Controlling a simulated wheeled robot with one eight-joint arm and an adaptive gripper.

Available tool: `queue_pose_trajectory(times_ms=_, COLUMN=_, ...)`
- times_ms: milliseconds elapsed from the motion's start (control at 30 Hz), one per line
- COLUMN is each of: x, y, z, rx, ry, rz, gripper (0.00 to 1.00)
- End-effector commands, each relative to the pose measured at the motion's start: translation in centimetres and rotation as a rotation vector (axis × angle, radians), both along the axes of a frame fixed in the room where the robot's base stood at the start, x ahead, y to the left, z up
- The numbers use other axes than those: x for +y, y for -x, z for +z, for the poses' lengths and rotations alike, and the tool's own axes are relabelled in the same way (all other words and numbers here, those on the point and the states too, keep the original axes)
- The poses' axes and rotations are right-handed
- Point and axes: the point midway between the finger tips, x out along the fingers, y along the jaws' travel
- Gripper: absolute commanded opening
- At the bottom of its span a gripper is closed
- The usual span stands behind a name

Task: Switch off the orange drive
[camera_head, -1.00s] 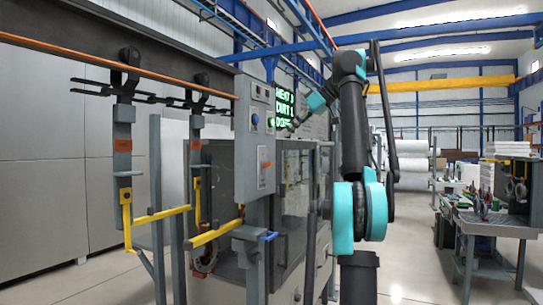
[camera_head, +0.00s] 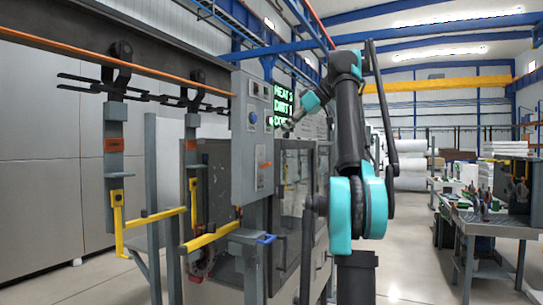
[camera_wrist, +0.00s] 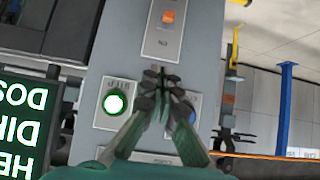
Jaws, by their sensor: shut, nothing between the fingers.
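The grey control box (camera_head: 252,135) stands beside the conveyor in the head view. Its lower plate carries a small orange switch (camera_head: 265,165), which shows at the top of the upside-down wrist view (camera_wrist: 168,17). My gripper (camera_wrist: 160,75) is shut and empty in front of the box face, between a lit green button (camera_wrist: 114,103) and a blue button (camera_wrist: 191,115). Its fingertips point towards the orange switch but appear apart from it. In the head view my gripper (camera_head: 289,130) is small, at the box's right side. Whether it touches the panel is unclear.
A green-lettered display (camera_head: 283,105) is right of the box. Hangers with yellow arms (camera_head: 116,150) hang from the overhead rail at left. A glass-sided cabinet (camera_head: 292,190) stands behind the box. A workbench (camera_head: 490,220) is at right, with open floor before it.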

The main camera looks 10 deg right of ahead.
Motion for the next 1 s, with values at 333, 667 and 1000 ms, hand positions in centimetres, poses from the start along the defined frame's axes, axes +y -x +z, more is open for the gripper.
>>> queue_pose_trajectory(times_ms=333, x=3.2, y=-2.3, z=-3.2, rx=0.001, ry=0.001, rz=0.004, gripper=0.00)
queue_pose_trajectory(times_ms=667, x=4.5, y=-3.4, z=-7.0, rx=0.001, ry=0.000, rz=-0.001, gripper=0.00)
queue_pose_trajectory(times_ms=1000, x=3.8, y=-2.9, z=-8.9, rx=0.001, ry=0.000, rz=0.001, gripper=0.00)
